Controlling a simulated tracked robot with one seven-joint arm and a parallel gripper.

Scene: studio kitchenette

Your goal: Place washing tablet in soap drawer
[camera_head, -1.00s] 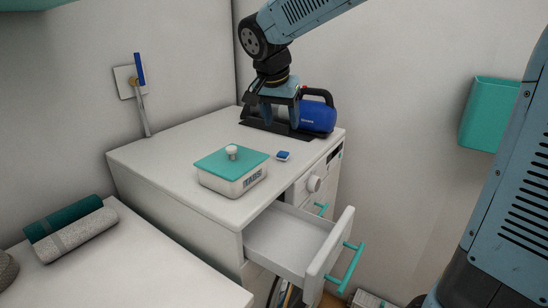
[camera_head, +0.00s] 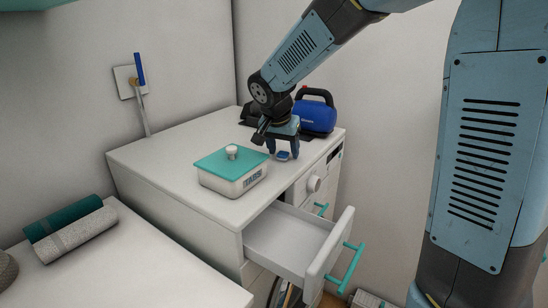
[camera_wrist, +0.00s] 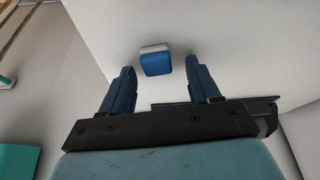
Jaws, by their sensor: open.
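The washing tablet (camera_head: 283,155) is a small blue and white block lying on the white machine top, right of the box labelled TABS. In the wrist view the tablet (camera_wrist: 156,60) lies just beyond and between the fingertips, apart from both. My gripper (camera_head: 282,150) is open and empty, close above the tablet; its two blue fingers also show in the wrist view (camera_wrist: 161,75). The soap drawer (camera_head: 288,240) is pulled out at the machine's front, with a teal handle (camera_head: 345,268). Its visible inside is empty.
The TABS box (camera_head: 232,176) with a teal lid and white knob stands left of the tablet. A blue container (camera_head: 317,116) stands behind my gripper on the machine top. Rolled towels (camera_head: 72,232) lie on the lower left counter. The front left of the machine top is clear.

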